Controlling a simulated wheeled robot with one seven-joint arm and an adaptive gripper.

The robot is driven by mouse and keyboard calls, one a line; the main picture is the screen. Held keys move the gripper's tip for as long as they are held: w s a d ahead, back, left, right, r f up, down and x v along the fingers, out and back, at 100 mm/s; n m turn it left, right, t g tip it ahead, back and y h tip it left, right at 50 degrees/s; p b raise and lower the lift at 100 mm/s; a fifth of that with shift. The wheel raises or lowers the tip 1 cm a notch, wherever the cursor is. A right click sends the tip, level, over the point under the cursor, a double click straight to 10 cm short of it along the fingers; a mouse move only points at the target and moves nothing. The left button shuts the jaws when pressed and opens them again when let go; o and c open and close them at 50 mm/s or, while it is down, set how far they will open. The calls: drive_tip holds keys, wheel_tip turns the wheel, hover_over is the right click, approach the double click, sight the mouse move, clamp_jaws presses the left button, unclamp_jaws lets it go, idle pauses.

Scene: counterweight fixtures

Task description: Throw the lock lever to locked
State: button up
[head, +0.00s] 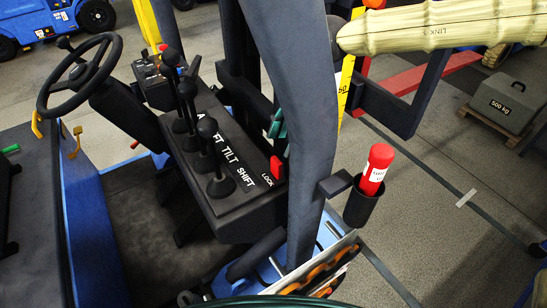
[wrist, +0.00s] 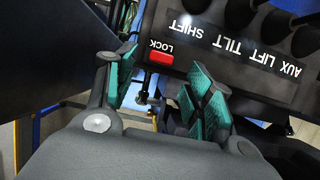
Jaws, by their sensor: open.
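The lock lever is a small red block (head: 277,168) at the right end of the black lever console (head: 233,208), beside the white word LOCK. In the wrist view the red lever (wrist: 161,58) lies just beyond the gap between my fingers, with LOCK upside down. My gripper (wrist: 163,88) has teal-padded fingers spread apart with nothing between them. In the head view only a bit of teal on my gripper (head: 278,122) shows behind the dark pillar, slightly above the lever. I cannot tell whether the fingers touch the lever, nor which position it is in.
Several black-knobbed levers (head: 207,127) stand on the console, left of the lock lever. A thick dark pillar (head: 300,130) rises close on its right, with a red extinguisher (head: 375,170) in a holder beyond. A steering wheel (head: 80,75) is at the left.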

sight(278, 159)
drive_tip(key=p+x, duration=0.2)
drive_tip(key=x, duration=0.5)
drive_tip(key=shift+a+f, duration=0.1)
drive_tip(key=shift+f, duration=0.05)
drive_tip(key=shift+c, duration=0.4)
drive_tip(key=c, duration=0.9)
